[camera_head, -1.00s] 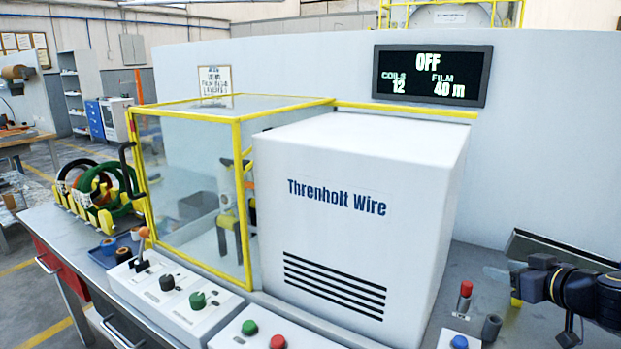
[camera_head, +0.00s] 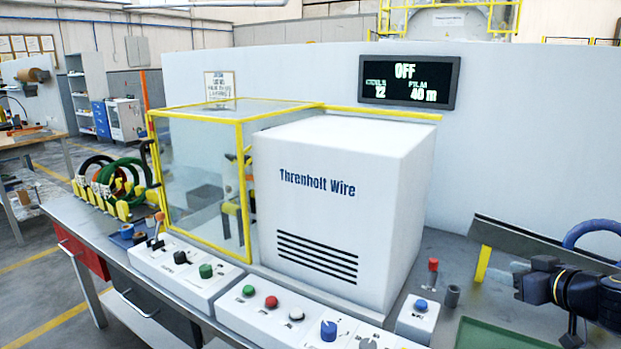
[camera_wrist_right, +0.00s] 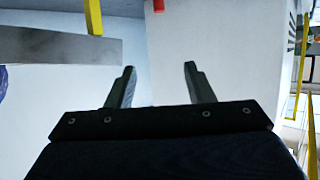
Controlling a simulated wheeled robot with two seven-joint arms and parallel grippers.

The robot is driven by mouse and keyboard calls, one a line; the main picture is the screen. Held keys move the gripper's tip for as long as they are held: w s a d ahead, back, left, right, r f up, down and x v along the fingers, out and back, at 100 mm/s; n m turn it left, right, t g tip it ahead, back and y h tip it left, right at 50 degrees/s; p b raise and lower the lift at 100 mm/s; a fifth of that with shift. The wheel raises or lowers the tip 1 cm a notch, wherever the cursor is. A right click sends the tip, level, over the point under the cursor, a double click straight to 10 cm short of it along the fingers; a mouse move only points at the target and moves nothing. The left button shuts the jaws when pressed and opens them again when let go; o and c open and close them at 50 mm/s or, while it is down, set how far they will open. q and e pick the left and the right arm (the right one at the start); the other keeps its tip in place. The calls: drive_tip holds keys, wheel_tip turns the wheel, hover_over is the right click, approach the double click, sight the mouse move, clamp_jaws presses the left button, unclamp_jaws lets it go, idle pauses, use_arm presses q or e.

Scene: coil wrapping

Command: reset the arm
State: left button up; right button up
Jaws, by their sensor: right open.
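My right gripper (camera_head: 518,280) is at the right edge of the head view, above the bench beside the white Threnholt Wire machine (camera_head: 340,205). In the right wrist view its two fingers (camera_wrist_right: 160,85) stand apart with nothing between them. The pale machine housing shows beyond the fingers in that view. My left gripper is not in the head view.
A glazed box with a yellow frame (camera_head: 241,120) joins the machine. Control boxes with coloured buttons (camera_head: 271,301) line the front. A grey plate (camera_head: 525,238) on a yellow post and a green mat (camera_head: 495,335) are near my right arm. Coils (camera_head: 122,180) stand at far left.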

drive_tip(key=s+a+f+m+g+y+b, duration=0.1)
drive_tip(key=s+a+f+g+y+b, duration=0.45)
drive_tip(key=s+a, duration=0.9)
use_arm(q)
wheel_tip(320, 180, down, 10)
drive_tip(key=b, duration=0.5)
use_arm(e)
drive_tip(key=s+a+f+m+g+h, duration=0.1)
drive_tip(key=s+a+f+m+h, duration=0.1)
drive_tip(key=s+f, duration=0.6)
drive_tip(key=s+a+f+m+g+h, duration=0.1)
drive_tip(key=s+a+f+h, duration=0.15)
drive_tip(key=s+f, duration=0.55)
use_arm(q)
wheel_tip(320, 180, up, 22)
drive_tip(key=p, duration=2.3)
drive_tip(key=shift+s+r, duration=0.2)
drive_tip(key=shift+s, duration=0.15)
use_arm(e)
wheel_tip(320, 180, up, 22)
drive_tip(key=shift+w+d, duration=0.15)
drive_tip(key=shift+w, duration=0.1)
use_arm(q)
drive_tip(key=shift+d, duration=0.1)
use_arm(e)
drive_tip(key=shift+w, duration=0.1)
